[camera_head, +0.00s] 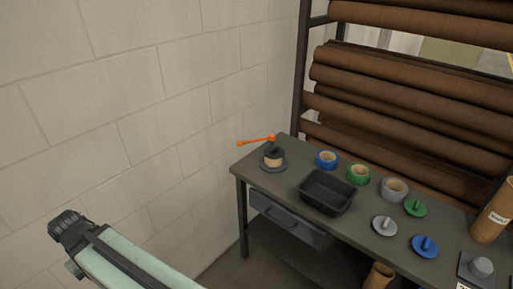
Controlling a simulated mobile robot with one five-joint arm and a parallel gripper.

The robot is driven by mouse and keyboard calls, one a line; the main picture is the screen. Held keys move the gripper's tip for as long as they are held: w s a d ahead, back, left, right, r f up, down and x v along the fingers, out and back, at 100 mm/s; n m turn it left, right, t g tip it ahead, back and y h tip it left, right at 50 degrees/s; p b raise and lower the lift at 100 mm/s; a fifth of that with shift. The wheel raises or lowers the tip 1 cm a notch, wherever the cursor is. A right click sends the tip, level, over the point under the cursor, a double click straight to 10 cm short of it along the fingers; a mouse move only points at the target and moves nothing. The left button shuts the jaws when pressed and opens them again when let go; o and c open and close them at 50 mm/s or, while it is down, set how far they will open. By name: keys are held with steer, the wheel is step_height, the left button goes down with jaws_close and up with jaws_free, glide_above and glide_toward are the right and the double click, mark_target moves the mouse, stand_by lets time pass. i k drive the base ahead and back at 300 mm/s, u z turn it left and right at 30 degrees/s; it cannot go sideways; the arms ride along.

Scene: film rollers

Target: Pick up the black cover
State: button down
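I cannot clearly make out a separate black cover. A dark stand (272,165) at the table's far left corner carries a tan roll (273,160) with a dark piece on top and an orange crank (257,141) above it. I cannot tell whether that dark piece is a cover. Three knobbed covers lie on the table: a light grey cover (384,226), a green cover (415,208) and a blue cover (425,246). My gripper (64,222) is at the lower left, in front of the wall and well away from the table; its fingers are not clear.
The dark table (255,163) has a drawer (288,220) below. On it are a black tray (327,193) and blue (326,158), green (357,174) and grey (395,188) rings. A brown tube (492,215) stands at right. Racked brown rolls (400,95) rise behind; a wall is left.

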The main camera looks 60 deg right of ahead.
mark_target(274, 152)
steer(key=z, duration=2.15)
